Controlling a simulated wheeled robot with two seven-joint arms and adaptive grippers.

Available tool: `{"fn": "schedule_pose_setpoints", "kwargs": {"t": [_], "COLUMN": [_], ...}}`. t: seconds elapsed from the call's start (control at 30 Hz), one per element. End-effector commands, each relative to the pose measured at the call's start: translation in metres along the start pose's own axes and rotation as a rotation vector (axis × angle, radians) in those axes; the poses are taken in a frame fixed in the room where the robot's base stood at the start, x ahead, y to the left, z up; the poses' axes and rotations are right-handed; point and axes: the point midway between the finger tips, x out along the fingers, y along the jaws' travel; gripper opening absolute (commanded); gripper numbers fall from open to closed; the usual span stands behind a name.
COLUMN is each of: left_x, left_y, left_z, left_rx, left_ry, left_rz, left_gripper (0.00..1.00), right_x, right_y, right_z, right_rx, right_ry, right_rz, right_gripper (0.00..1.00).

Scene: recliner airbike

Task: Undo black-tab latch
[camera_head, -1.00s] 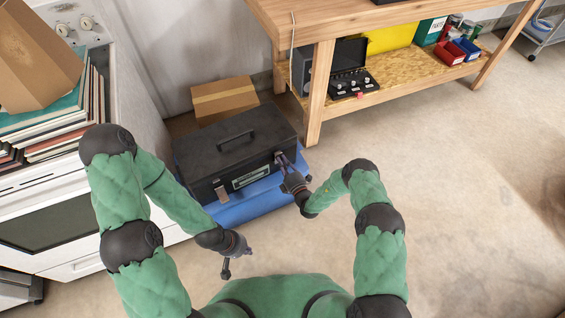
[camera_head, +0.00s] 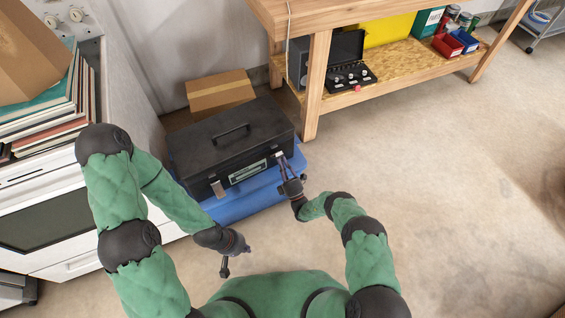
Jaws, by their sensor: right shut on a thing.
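A black toolbox (camera_head: 225,145) with a top handle stands closed-looking on a blue base. Its front carries a label plate (camera_head: 248,171) and a latch at each end. The left latch (camera_head: 218,188) shows as a brownish plate. The right latch (camera_head: 279,155) is small and pale, partly hidden by my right gripper (camera_head: 284,163). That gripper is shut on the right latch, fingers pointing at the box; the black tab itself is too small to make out. My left gripper (camera_head: 236,263) hangs in front of the box, apart from it; its jaws are unclear.
A cardboard box (camera_head: 220,93) lies behind the toolbox. A wooden workbench (camera_head: 312,85) stands at the back right, its leg close to the box. A white stove (camera_head: 50,225) with stacked records and books (camera_head: 50,110) is at the left. The floor (camera_head: 440,190) to the right is clear.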

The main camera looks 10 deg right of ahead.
Motion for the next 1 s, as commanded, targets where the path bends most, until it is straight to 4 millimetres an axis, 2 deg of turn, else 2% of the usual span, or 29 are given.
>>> {"fn": "schedule_pose_setpoints", "kwargs": {"t": [0.67, 0.7, 0.77, 1.0], "left_x": [0.0, 0.0, 0.0, 0.0001], "left_y": [0.0, 0.0, 0.0, 0.0], "left_z": [0.0, 0.0, 0.0, 0.0001], "left_rx": [0.0, 0.0, 0.0, 0.0], "left_ry": [0.0, 0.0, 0.0, 0.0], "left_rz": [0.0, 0.0, 0.0, 0.0], "left_gripper": [0.0, 0.0, 0.0, 0.0], "right_x": [-0.0017, -0.0017, -0.0017, -0.0018], "right_y": [-0.0016, -0.0016, -0.0016, -0.0017], "right_z": [0.0011, 0.0011, 0.0011, 0.0006], "right_rx": [0.0, 0.0, 0.0, 0.001], "right_ry": [-0.002, -0.002, -0.002, -0.001], "right_rz": [0.036, 0.036, 0.036, 0.036], "right_gripper": [0.0, 0.21, 0.37, 0.37]}}
